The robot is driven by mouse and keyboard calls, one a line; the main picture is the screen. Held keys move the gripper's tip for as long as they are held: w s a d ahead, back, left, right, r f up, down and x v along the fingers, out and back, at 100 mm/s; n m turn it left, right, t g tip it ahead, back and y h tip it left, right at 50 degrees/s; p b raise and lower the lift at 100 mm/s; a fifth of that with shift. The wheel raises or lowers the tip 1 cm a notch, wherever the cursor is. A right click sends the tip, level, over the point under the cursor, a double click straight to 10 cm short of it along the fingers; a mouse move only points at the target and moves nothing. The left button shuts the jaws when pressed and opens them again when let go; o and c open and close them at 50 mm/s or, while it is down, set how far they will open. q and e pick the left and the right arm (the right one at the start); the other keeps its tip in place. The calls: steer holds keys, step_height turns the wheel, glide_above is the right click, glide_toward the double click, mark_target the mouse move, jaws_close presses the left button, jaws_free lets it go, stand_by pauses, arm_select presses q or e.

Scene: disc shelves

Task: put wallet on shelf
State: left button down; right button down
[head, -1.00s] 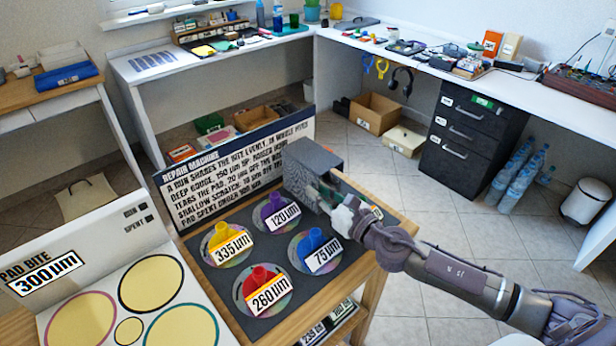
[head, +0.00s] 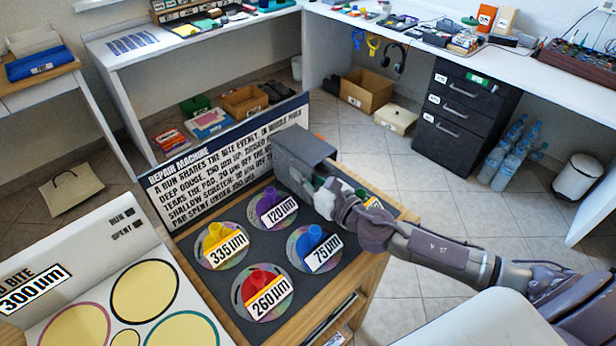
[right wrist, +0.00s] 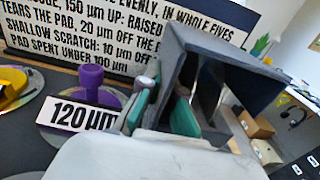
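I cannot make out a wallet in either view. My right gripper (head: 322,190) is at the open side of a grey box-shaped machine (head: 303,152) on the wooden stand. In the right wrist view its two green-padded fingers (right wrist: 160,115) stand apart, at the open mouth of the machine (right wrist: 225,62). One wall edge of the machine appears between or just behind them; I cannot tell whether they touch it. I see nothing clearly held. My left gripper is not in view.
Discs with coloured knobs, such as the red one (head: 262,284) and purple one (head: 271,205), lie on the dark mat (head: 206,272) beside the machine. A sign board (head: 228,150) stands behind. A white bench (head: 100,45) and dark drawers (head: 460,120) are farther back.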

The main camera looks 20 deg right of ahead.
mark_target(304, 159)
steer(key=shift+r, duration=0.15)
step_height(304, 159, up, 4)
steer(key=shift+f+p, duration=0.1)
steer(key=shift+p, duration=0.9)
steer(key=shift+s+d, duration=0.2)
steer(key=shift+d, duration=0.05)
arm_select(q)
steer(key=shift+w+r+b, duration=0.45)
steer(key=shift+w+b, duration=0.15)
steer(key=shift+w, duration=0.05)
arm_select(e)
steer(key=s+d+r, duration=0.6)
steer(key=s+r, duration=0.1)
steer(key=s, duration=0.1)
steer(key=shift+s+d, duration=0.35)
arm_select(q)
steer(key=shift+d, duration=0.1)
arm_select(e)
steer(key=shift+s+f, duration=0.1)
